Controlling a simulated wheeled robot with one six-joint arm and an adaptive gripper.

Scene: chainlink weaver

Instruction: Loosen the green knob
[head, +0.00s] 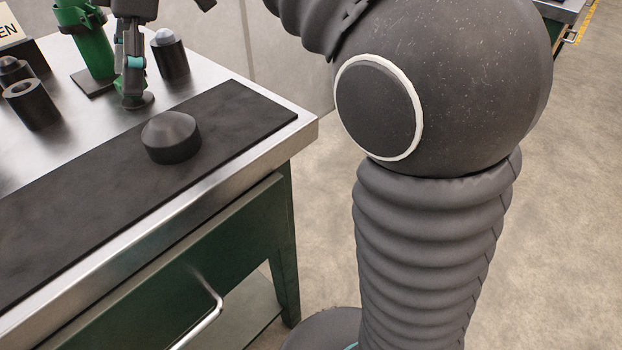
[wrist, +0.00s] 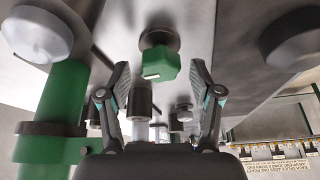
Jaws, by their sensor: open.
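The green knob (wrist: 160,63) shows in the wrist view as a faceted green block with a pale mark on one face, on a dark round base (wrist: 160,38). My gripper (wrist: 160,72) is open, with one finger on each side of the knob. Gaps show between the fingers and the knob, so it is not clasped. In the head view my gripper (head: 133,82) points down over the bench beside a green holder (head: 92,45). There the knob is mostly hidden behind my fingers.
A dark cylinder with a pale cap (head: 170,52) stands close right of my gripper. A black domed puck (head: 171,137) sits on the dark mat (head: 80,205) nearer the front edge. Black cylinders (head: 31,104) stand at left. The mat is otherwise clear.

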